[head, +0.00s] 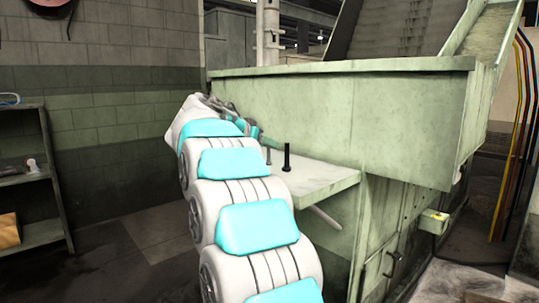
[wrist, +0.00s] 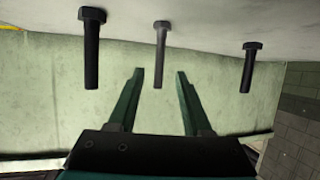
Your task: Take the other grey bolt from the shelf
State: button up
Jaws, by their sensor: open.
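Three bolts show in the wrist view, heads at the top of the picture: a dark bolt (wrist: 91,50) at left, a greyer bolt (wrist: 160,55) in the middle and a dark-looking bolt (wrist: 249,65) at right. In the head view a black bolt (head: 287,157) stands upright on the pale shelf (head: 318,180), with a thinner grey bolt (head: 268,155) left of it. My gripper (wrist: 160,72) is open and empty. The middle bolt's shank shows between its fingertips; whether it lies between them in depth I cannot tell. In the head view my arm largely hides the gripper.
The big pale green machine (head: 400,115) rises directly behind the shelf. A rod-like handle (head: 326,219) sticks out below the shelf's front. A dark rack (head: 45,235) stands at the far left by the brick wall. Open floor lies between the rack and my arm.

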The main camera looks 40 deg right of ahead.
jog(key=x, duration=0.4)
jog(key=shift+d+f+p, duration=0.15)
jog(key=shift+d+p, duration=0.15)
jog(key=shift+d, duration=0.1)
grip_shut()
